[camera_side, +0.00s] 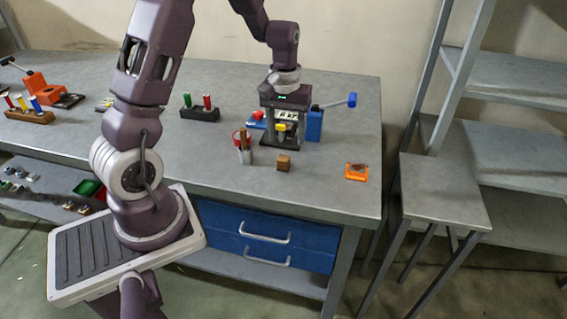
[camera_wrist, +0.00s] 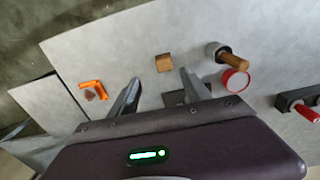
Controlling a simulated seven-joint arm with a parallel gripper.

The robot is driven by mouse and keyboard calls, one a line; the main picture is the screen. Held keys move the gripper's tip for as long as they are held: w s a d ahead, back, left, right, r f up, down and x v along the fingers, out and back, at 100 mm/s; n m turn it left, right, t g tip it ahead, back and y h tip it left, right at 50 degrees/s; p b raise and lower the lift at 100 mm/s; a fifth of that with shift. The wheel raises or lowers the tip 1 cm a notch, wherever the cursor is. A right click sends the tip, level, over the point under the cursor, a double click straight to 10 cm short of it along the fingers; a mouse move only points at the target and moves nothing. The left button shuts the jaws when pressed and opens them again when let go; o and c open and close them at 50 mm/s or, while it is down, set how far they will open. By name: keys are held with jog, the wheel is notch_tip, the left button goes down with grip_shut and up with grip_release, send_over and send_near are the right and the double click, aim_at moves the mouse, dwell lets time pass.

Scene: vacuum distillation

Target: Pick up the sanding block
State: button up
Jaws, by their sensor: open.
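A small brown block (camera_side: 284,162), which looks like the sanding block, sits on the grey workbench near its front edge. In the wrist view the block (camera_wrist: 164,62) lies just beyond the fingertips, roughly in line with the gap between them. My gripper (camera_wrist: 160,78) is open and empty, above the bench and apart from the block. In the side view my gripper's hand (camera_side: 285,97) is behind the block, with its fingers hard to make out against the equipment behind.
A holder with a wooden-handled tool (camera_side: 243,148) and a red-topped round item (camera_wrist: 235,81) stand close to the block. An orange item (camera_side: 356,172) lies to its right. Equipment with a blue-tipped lever (camera_side: 340,102) stands behind. The bench between block and orange item is clear.

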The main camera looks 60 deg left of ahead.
aim_at(284, 158)
jog(key=f, duration=0.8)
jog(key=shift+s+a+f, duration=0.25)
jog(key=shift+a+f, duration=0.05)
jog(key=shift+f, duration=0.1)
grip_shut()
